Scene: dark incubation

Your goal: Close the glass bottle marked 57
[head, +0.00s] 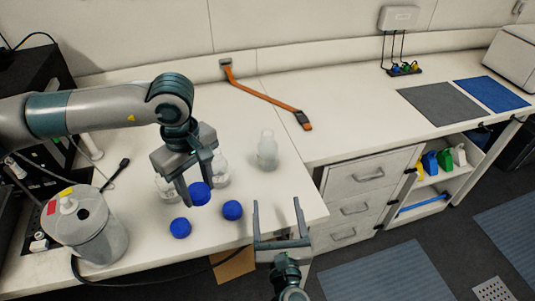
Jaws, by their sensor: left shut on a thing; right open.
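My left gripper (199,195) is shut on a blue cap (200,192) and holds it over the bench, fingers pointing down. Two more blue caps, a left one (180,228) and a right one (232,210), lie near the bench's front edge. Three clear glass bottles stand behind the caps. One bottle (267,150) stands apart on the right, with no cap on it. A second bottle (221,170) and a third (166,190) are partly hidden by my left gripper. No number is readable on any bottle. My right gripper (277,203) is open and empty at the bench's front edge.
An orange strap-like tool (265,95) lies at the back. Grey (440,108) and blue (491,94) mats lie on the right counter. The bench right of the lone bottle is clear.

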